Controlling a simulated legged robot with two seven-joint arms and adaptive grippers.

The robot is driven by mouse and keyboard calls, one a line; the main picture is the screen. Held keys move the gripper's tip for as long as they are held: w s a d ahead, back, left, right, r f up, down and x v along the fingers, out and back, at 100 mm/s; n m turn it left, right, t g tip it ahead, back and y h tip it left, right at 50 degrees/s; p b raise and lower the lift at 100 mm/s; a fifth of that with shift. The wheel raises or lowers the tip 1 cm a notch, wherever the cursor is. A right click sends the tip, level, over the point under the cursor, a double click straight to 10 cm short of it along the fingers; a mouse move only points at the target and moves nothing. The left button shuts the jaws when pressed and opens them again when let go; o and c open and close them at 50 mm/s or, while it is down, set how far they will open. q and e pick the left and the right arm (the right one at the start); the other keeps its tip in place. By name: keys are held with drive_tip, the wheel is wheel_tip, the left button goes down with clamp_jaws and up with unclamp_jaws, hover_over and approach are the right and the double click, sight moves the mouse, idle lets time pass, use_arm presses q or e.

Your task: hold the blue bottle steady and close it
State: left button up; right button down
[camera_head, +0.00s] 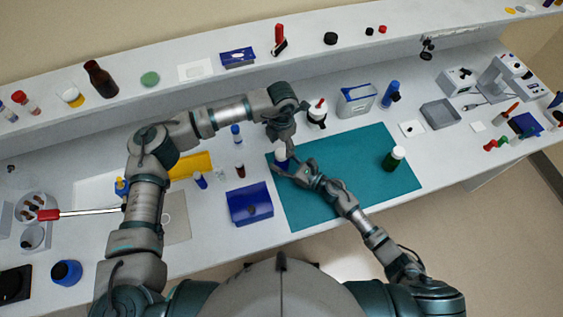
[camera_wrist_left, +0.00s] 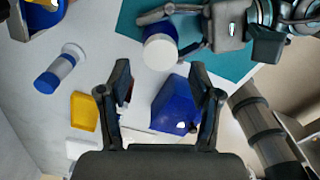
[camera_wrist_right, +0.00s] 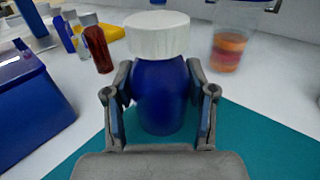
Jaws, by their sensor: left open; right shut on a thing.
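The blue bottle (camera_wrist_right: 160,97) stands upright at the left part of the teal mat, with a wide white cap (camera_wrist_right: 157,34) on its top. How tightly the cap sits cannot be told. My right gripper (camera_wrist_right: 160,105) is shut around the bottle's body below the cap. The white cap also shows from above in the left wrist view (camera_wrist_left: 160,52), beyond the fingertips. My left gripper (camera_wrist_left: 163,80) is open, with nothing between its fingers. In the head view it is close above the bottle and partly hides it.
A blue bin (camera_head: 250,203) stands just left of the mat. Small vials and a yellow tray (camera_head: 192,166) are further left. A white-and-blue box (camera_head: 356,100) stands behind the mat.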

sight(282, 152)
use_arm(q)
drive_tip(key=shift+f, duration=2.3)
drive_tip(key=c, duration=1.2)
drive_tip(key=o, duration=1.4)
drive_tip(key=shift+r, duration=0.1)
wheel_tip(282, 152, up, 12)
drive_tip(key=shift+w+f, duration=0.1)
drive_tip(key=shift+f, duration=0.05)
